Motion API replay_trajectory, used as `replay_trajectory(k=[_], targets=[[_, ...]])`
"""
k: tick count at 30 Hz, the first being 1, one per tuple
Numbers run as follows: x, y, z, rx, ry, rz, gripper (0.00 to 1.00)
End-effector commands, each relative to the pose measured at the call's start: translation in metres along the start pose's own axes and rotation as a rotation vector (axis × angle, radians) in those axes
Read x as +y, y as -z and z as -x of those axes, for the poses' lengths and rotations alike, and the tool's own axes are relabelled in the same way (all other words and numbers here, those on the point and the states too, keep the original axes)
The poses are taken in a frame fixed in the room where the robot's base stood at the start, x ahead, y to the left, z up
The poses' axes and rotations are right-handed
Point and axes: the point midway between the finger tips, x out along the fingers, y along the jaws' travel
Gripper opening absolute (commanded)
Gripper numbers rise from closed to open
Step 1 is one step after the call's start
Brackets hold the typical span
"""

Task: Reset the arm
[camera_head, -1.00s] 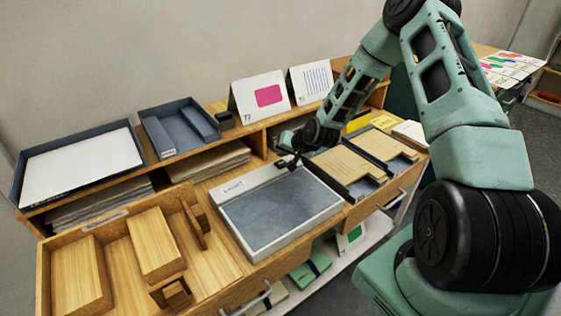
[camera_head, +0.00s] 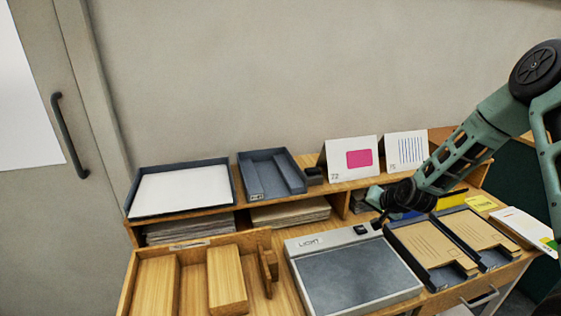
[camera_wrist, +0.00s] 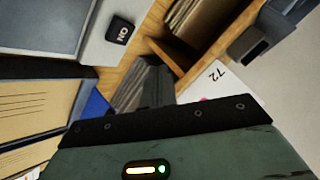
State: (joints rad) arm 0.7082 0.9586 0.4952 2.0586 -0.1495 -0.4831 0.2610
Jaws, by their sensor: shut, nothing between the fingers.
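My arm comes in from the right in the head view. I cannot tell whether the fingertips touch the box.
An open wooden drawer (camera_head: 263,237) with wooden blocks is at left. Dark trays with brown folders (camera_head: 432,245) are right of the light box. A raised shelf behind carries a paper tray (camera_head: 180,190), a dark tray (camera_head: 270,172) and two standing cards (camera_head: 352,160).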

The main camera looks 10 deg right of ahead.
Motion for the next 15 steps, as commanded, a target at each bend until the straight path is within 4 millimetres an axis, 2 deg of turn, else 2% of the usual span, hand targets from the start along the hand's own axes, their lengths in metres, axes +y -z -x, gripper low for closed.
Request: replay_trajectory(k=[2,4,8,9,12,15], targets=[[-0.005,-0.002,0.001,-0.008,0.002,0.011,0.0],[-0.023,-0.011,0.007,-0.042,0.006,0.053,0.0],[-0.079,-0.047,0.033,-0.164,0.012,0.207,0.0],[-0.1,-0.063,0.045,-0.212,0.014,0.27,0.0],[-0.144,-0.108,0.085,-0.334,0.01,0.433,0.0],[-0.175,-0.153,0.132,-0.445,0.002,0.592,0.0]])
